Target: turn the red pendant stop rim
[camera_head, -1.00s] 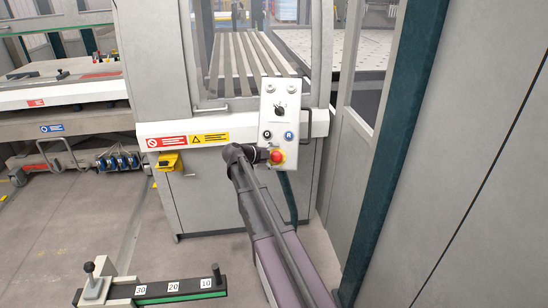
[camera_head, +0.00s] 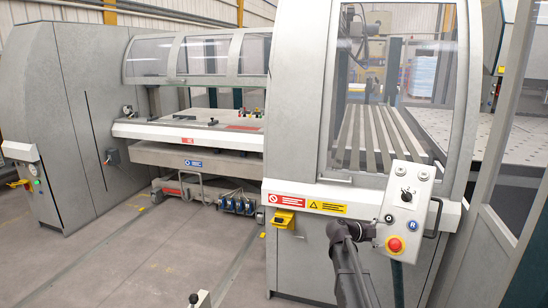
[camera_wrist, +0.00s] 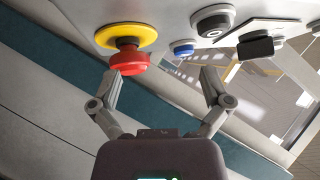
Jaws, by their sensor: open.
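The red pendant stop (camera_head: 394,244) sits low on the white control pendant (camera_head: 408,200) at the right, with a yellow ring behind it. In the wrist view the red stop rim (camera_wrist: 130,62) and the yellow disc (camera_wrist: 126,36) are at the upper left. My gripper (camera_wrist: 162,78) is open and empty. Its left finger's tip overlaps the lower edge of the red rim in the picture; I cannot tell whether they touch. The right finger is clear of the stop. In the head view my gripper (camera_head: 357,231) is just left of the stop, its jaws too small to make out.
A black selector knob (camera_head: 406,196), a black button (camera_head: 388,218) and a blue button (camera_head: 411,225) share the pendant. A handle (camera_head: 435,217) is at its right edge. The machine's front panel (camera_head: 303,260) lies behind my arm. Open floor lies left.

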